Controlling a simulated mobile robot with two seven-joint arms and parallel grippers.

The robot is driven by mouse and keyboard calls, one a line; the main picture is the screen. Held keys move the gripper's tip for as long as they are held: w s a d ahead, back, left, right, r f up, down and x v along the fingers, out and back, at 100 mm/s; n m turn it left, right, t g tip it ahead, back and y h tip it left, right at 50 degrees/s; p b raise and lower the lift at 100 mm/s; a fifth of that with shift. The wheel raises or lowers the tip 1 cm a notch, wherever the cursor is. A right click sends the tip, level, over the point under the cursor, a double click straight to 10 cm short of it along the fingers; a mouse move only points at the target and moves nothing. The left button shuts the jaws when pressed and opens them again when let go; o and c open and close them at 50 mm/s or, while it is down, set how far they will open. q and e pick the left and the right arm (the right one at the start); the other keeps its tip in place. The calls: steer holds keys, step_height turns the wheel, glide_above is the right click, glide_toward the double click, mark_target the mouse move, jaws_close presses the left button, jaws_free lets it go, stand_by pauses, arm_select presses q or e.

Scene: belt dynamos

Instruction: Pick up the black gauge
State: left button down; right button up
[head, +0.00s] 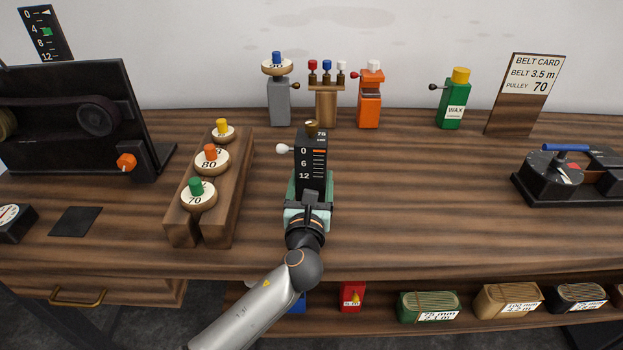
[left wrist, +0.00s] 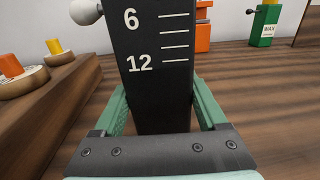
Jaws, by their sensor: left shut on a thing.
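The black gauge (head: 312,160) is a tall dark block with a white 0-6-12 scale, an orange mark, a white side knob and a brass top. It stands upright near the middle of the bench. My left gripper (head: 309,200) is shut on its lower part, with one green finger on each side. In the left wrist view, the gauge (left wrist: 155,60) fills the space between the fingers of my left gripper (left wrist: 160,120). Its base is partly hidden, so I cannot tell whether it touches the bench. My right gripper is not in view.
A wooden rack (head: 236,190) with several numbered pulleys stands just left. Behind are a grey device (head: 279,102), a peg stand (head: 326,100) and an orange device (head: 369,105). A green wax bottle (head: 452,112) stands back right.

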mark_target(312, 182)
arm_select(q)
steer(key=r+p, duration=0.2)
steer(key=r, duration=0.1)
steer(key=shift+s+r+p, duration=0.1)
steer(key=shift+s+p, duration=0.25)
steer(key=shift+s, duration=0.05)
steer(key=s+r+p, duration=0.2)
steer(key=p, duration=0.1)
steer(key=s+r+p, duration=0.1)
steer(key=r+p, duration=0.1)
steer(key=p, duration=0.1)
steer(key=shift+s+r+p, duration=0.3)
steer(key=shift+s+r, duration=0.1)
steer(key=s+r, duration=0.3)
steer(key=s, duration=0.6)
steer(key=shift+s+r, duration=0.2)
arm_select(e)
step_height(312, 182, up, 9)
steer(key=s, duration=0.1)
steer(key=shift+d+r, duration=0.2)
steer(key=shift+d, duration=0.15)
